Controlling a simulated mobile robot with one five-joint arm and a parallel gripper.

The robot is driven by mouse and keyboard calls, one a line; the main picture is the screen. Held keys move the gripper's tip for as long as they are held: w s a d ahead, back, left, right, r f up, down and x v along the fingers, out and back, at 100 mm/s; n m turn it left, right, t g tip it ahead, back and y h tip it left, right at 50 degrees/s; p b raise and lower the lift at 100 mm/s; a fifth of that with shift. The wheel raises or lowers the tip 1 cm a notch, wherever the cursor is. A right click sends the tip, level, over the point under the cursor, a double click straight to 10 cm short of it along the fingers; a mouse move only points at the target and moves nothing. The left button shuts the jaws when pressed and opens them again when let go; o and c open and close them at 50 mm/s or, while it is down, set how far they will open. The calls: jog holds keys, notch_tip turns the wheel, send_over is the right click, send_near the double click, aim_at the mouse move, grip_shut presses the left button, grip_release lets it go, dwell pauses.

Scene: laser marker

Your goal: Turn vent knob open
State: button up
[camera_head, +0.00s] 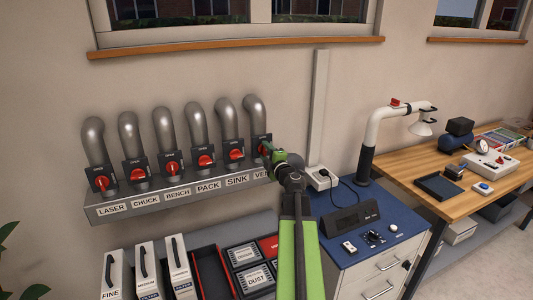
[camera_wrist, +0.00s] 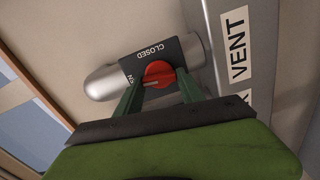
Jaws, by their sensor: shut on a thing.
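The red vent knob (camera_wrist: 159,73) sits on a dark plate on a grey pipe, beside the VENT label (camera_wrist: 237,44) in the wrist view. The plate reads CLOSED on one side, and part of another word shows at its left edge. A pale mark on the knob points roughly left. My gripper (camera_wrist: 158,82) has its two green fingers on either side of the knob and is shut on it. In the head view my gripper (camera_head: 268,149) is at the rightmost pipe, and the vent knob (camera_head: 262,150) is partly hidden by it.
Several other pipes with red knobs stand left along the labelled shelf (camera_head: 150,201), the nearest being SINK (camera_head: 236,155). A blue-topped cabinet (camera_head: 340,255) and a wooden bench (camera_head: 410,170) stand to the right. Black trays and filter boxes lie below the shelf.

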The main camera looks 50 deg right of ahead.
jog(key=shift+a+f+n, duration=0.1)
jog(key=shift+n, duration=0.6)
jog(key=o, duration=1.4)
jog(key=shift+c, duration=0.2)
